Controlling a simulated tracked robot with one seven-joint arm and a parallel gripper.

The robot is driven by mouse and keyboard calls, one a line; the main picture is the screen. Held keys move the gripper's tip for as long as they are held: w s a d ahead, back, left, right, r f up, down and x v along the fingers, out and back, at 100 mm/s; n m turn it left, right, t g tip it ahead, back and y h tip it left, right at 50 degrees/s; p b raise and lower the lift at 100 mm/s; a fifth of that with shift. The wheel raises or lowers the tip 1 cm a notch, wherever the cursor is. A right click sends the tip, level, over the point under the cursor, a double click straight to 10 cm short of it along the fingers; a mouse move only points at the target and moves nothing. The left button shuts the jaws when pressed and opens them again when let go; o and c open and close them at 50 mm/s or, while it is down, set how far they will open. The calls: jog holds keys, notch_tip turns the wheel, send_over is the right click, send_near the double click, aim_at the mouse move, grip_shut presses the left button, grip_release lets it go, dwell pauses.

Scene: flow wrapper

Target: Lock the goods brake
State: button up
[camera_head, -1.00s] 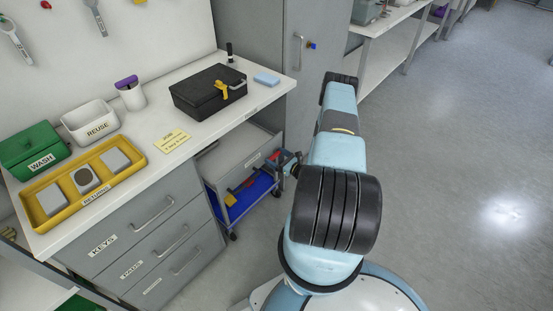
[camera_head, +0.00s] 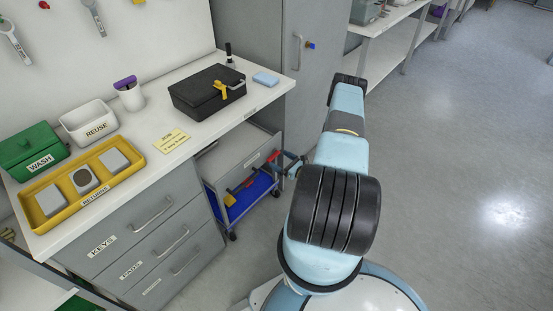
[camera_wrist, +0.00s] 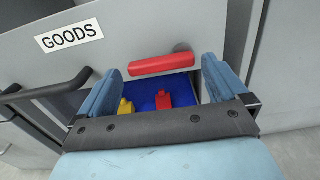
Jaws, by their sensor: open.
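The goods cart stands under the bench, with a grey panel (camera_wrist: 130,35) marked GOODS (camera_wrist: 69,36) in the wrist view. A red lever (camera_wrist: 162,65) lies nearly level on that panel, by a round grey pivot (camera_wrist: 182,47). The lever also shows in the head view (camera_head: 275,155). My gripper (camera_wrist: 161,74) is open, with one blue finger near each end of the lever. I cannot tell whether the fingertips reach past it. In the head view, my arm partly hides the gripper beside the cart (camera_head: 233,160).
A blue tray (camera_wrist: 180,92) below the lever holds a yellow piece (camera_wrist: 126,107) and a red piece (camera_wrist: 163,100). A black cart handle (camera_wrist: 45,90) is at left. The bench top (camera_head: 205,135) overhangs the cart. Open floor (camera_head: 450,170) lies to the right.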

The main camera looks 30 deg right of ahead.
jog(key=v, duration=1)
jog(key=shift+s, duration=0.2)
